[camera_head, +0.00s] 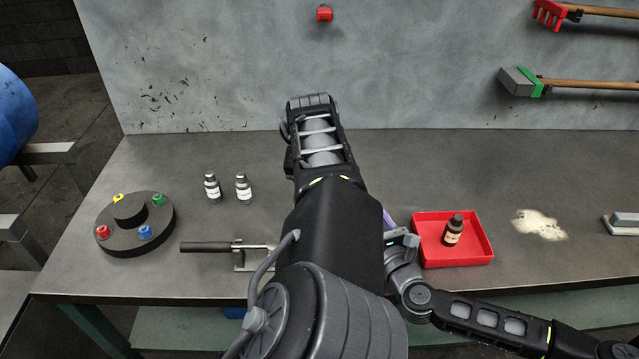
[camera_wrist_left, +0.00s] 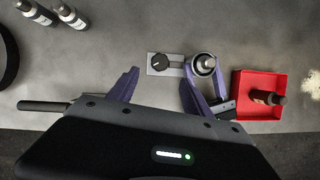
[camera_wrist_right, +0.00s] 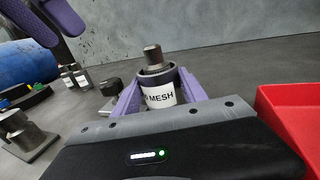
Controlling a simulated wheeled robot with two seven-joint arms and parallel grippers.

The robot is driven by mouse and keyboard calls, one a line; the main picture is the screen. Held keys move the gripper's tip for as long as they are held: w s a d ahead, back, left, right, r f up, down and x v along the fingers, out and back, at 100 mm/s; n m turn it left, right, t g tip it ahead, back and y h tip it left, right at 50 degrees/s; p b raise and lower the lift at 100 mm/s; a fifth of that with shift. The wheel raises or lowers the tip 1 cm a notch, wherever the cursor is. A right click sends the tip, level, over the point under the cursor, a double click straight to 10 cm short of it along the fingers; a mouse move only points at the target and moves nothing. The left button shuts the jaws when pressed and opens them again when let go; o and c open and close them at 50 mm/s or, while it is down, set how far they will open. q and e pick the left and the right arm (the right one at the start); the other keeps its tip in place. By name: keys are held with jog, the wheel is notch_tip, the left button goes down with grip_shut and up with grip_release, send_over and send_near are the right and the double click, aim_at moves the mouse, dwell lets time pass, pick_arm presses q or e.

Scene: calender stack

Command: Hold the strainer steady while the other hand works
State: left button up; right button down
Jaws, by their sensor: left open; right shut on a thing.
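A small cup with a white label reading "MESH" (camera_wrist_right: 160,94), apparently the strainer, stands upright on the bench, with a dark-capped piece rising from its middle. My right gripper (camera_wrist_right: 156,92) is shut around it. From above, its round rim (camera_wrist_left: 204,64) shows beside a metal plate with a black knob (camera_wrist_left: 160,62). My left gripper (camera_wrist_left: 160,82) is open and empty, its fingers above the bench by the plate; its fingers also show at the top left of the right wrist view (camera_wrist_right: 50,20). In the head view my left arm hides the strainer and left gripper.
A red tray (camera_head: 480,258) holds a dark bottle (camera_head: 453,230). A black-handled tool (camera_head: 208,247), two white-labelled bottles (camera_head: 228,187) and a round black stand with coloured knobs (camera_head: 135,225) lie to the left. A pale spill (camera_head: 539,224) is at the right.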

pick_arm(q)
jog(key=shift+v, duration=1.05)
jog(key=shift+w+a+m+g+h, duration=0.15)
jog(key=shift+a+m+h, duration=0.25)
jog(key=shift+m, duration=0.5)
jog(key=shift+w+a+m+g+h, duration=0.1)
jog(key=shift+a+m+h, duration=0.2)
jog(key=shift+m, duration=0.6)
jog(key=shift+w+a+m+g+h, duration=0.15)
jog(key=shift+a+m+h, duration=0.25)
jog(key=shift+m, duration=0.5)
jog(key=x, duration=1.2)
jog(key=shift+a, duration=0.1)
